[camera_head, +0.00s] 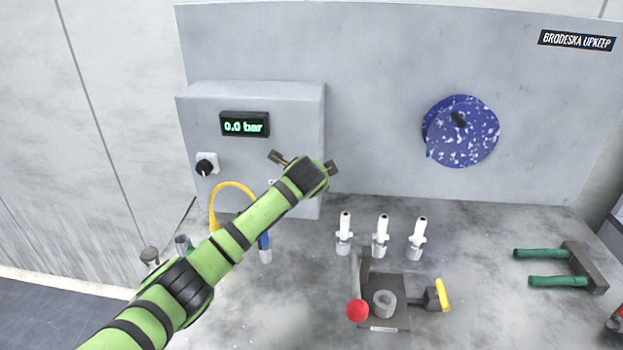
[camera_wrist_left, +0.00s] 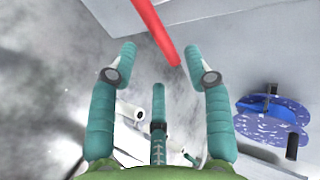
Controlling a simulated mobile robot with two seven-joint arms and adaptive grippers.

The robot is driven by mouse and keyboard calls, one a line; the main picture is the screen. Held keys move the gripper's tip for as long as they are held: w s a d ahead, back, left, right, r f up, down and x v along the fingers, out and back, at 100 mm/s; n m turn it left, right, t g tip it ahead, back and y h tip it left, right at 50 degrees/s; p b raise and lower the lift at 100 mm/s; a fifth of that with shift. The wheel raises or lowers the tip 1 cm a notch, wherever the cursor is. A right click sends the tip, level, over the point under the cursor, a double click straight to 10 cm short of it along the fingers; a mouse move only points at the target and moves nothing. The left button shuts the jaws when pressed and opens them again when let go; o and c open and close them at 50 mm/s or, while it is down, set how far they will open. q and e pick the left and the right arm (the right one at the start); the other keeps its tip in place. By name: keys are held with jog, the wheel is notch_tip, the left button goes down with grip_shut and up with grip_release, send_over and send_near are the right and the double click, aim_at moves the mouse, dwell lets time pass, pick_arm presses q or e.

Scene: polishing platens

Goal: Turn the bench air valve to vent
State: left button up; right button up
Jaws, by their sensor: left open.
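A grey box (camera_head: 250,170) on the back panel carries a display (camera_head: 245,125) reading "0.0 bar". A small black knob (camera_head: 206,167) on a white plate sits at its lower left; I cannot tell its setting. My left gripper (camera_head: 305,162) is in front of the box's right edge, right of the knob, with its fingers spread and empty. In the left wrist view its fingers (camera_wrist_left: 160,60) stand apart, and a red bar (camera_wrist_left: 157,32) shows beyond and between them. I cannot tell whether the red bar is the air valve's handle. My right gripper is out of view.
A yellow hose (camera_head: 232,186) curves below the box behind my arm. Several white fittings, including one (camera_head: 381,236), stand on the bench (camera_head: 480,270). A fixture (camera_head: 395,322) with a red-knobbed lever (camera_head: 357,311) is in front. A green-handled tool (camera_head: 575,268) lies right. A blue speckled disc (camera_head: 462,140) hangs on the panel.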

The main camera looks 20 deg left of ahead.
pick_arm(q)
jog(key=v, duration=0.5)
jog(key=shift+s+r, duration=0.15)
dwell(0.3)
